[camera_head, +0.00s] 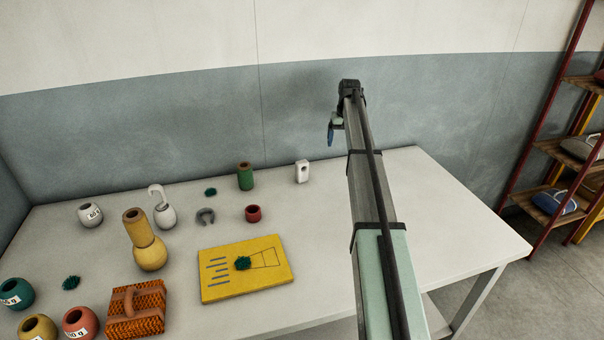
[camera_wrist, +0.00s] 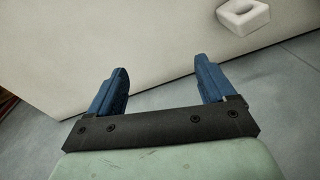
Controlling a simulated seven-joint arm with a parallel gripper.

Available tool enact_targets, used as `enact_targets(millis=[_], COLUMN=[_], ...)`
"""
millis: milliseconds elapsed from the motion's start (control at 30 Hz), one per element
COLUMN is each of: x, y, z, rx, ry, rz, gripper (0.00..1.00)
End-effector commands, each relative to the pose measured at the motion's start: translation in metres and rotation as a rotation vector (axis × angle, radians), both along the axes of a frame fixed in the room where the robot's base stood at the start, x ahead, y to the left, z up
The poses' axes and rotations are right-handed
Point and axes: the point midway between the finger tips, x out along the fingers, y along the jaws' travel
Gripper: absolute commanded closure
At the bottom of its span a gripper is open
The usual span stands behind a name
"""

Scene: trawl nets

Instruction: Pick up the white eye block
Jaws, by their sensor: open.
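The white eye block (camera_head: 302,171) stands upright near the back edge of the table, a small white block with a dark hole. In the wrist view a white block with a hole (camera_wrist: 243,15) shows at the top right, on the pale table top. My gripper (camera_wrist: 162,84) has two blue fingers spread wide with nothing between them. In the head view my gripper (camera_head: 331,134) is raised to the right of the eye block, apart from it.
A green cylinder (camera_head: 245,176) and a red ring-like pot (camera_head: 253,213) stand left of the block. The white table (camera_head: 441,211) is clear to the right.

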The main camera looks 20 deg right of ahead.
Motion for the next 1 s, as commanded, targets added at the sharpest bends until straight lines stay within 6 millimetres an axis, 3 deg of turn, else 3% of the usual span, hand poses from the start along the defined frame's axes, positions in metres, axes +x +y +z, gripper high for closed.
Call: enact_targets(millis=[33, 200, 400, 667, 1000], x=[0.008, 0.02, 0.025, 0.025, 0.024], y=[0.029, 0.101, 0.147, 0.156, 0.155], z=[0.004, 0.012, 0.018, 0.008, -0.046], rx=[-0.009, -0.031, -0.045, -0.048, -0.047], ry=[0.011, 0.047, 0.071, 0.077, 0.078], rz=[0.076, 0.287, 0.424, 0.453, 0.45], gripper=[0.17, 0.17, 0.17, 0.17, 0.17])
